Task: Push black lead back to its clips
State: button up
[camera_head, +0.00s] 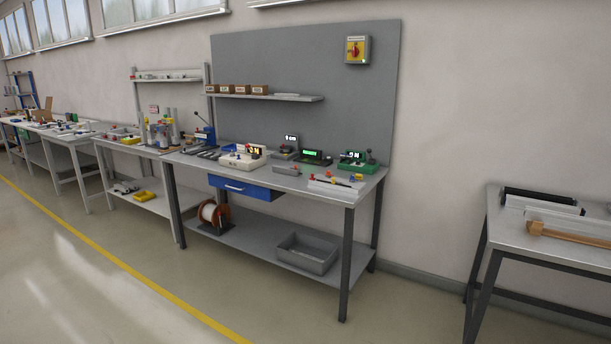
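I see the workbench (230,176) from a distance, with a grey back panel behind it. Near its front right corner lies a pale flat holder (332,189) with small red, yellow and blue parts on it. A thin dark strip runs along this holder; it may be the black lead, but it is too small to tell. I cannot make out the clips or whether the strip sits in them. My gripper is not in view.
Instruments with lit displays, including a green one (356,160), stand at the bench's rear. A blue drawer (246,187) hangs under the top. A grey bin (307,253) sits on the lower shelf. Another table (550,237) stands at right. The floor in front is clear.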

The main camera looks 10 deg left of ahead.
aim_at(334, 181)
jog(key=i+j+u, duration=0.1)
jog(key=i, duration=0.35)
jog(key=i+j+u, duration=0.15)
jog(key=i, duration=0.3)
jog(key=i+j, duration=0.15)
jog(key=i, duration=0.4)
jog(key=i+j, duration=0.15)
jog(key=i, duration=0.45)
jog(key=i+j, duration=0.15)
jog(key=i, duration=0.4)
jog(key=i+j, duration=0.2)
jog(key=i, duration=0.35)
jog(key=i+u, duration=0.1)
jog(key=i+j, duration=0.05)
